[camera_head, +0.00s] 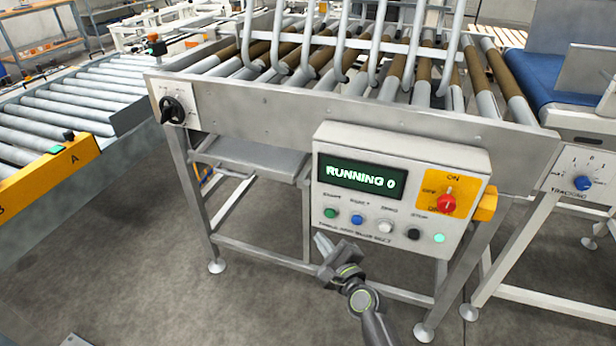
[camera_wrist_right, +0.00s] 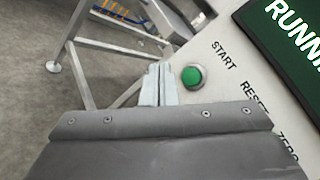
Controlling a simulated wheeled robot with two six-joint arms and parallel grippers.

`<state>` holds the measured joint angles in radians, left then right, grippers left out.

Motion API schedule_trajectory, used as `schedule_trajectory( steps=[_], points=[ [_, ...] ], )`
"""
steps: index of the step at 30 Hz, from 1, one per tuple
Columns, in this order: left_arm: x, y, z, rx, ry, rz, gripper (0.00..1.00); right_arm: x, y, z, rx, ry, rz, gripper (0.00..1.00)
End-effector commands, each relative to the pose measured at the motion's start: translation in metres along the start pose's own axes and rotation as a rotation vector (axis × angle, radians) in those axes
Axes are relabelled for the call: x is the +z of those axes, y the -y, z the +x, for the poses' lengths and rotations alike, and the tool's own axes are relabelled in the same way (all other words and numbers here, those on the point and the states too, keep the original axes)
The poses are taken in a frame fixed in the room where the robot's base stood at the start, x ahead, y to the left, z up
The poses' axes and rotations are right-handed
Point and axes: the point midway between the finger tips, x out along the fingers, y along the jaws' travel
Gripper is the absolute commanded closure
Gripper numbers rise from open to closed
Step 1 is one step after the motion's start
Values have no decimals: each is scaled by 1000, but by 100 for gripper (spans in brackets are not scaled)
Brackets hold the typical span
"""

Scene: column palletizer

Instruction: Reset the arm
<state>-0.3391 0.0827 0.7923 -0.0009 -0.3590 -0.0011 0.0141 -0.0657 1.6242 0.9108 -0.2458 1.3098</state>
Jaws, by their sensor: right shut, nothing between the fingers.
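My right gripper (camera_head: 322,245) is shut and empty, just below and left of the control box (camera_head: 402,165) in the head view. In the right wrist view its closed fingertips (camera_wrist_right: 159,82) show beside the green START button (camera_wrist_right: 193,77); I cannot tell whether they touch the box. The box's display (camera_head: 361,178) reads "RUNNING 0". Under it are the green button (camera_head: 330,213), a blue one (camera_head: 357,220), a white one (camera_head: 385,226), a black one (camera_head: 414,234) and a lit green lamp (camera_head: 438,238). My left gripper is not in view.
A red rotary switch (camera_head: 446,203) sits on a yellow plate at the box's right. The roller conveyor frame (camera_head: 330,110) with its metal legs stands behind. Another roller conveyor (camera_head: 75,105) is at the left. The grey floor (camera_head: 130,270) is open at front left.

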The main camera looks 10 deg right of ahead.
Motion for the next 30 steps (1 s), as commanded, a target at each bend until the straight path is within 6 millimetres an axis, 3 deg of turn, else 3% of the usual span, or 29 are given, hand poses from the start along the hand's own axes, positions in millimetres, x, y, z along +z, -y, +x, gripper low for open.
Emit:
schedule_trajectory(
  steps=[4,7,11,14,17,21,25,30],
  points=[
    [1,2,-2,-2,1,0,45,-4,-4,-1,11,-11,-19,100],
    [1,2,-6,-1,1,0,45,-25,-23,-8,66,-62,-113,100],
    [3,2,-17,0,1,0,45,-79,-74,-36,228,-167,-370,100],
    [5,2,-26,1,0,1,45,-128,-120,-76,408,-226,-616,100],
    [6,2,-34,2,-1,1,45,-171,-161,-126,601,-242,-846,100],
    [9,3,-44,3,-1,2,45,-219,-209,-210,885,-193,-1139,100],
    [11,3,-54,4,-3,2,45,-252,-242,-299,1152,-71,-1371,100],
    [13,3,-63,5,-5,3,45,-276,-268,-406,1439,160,-1587,100]
  ],
)
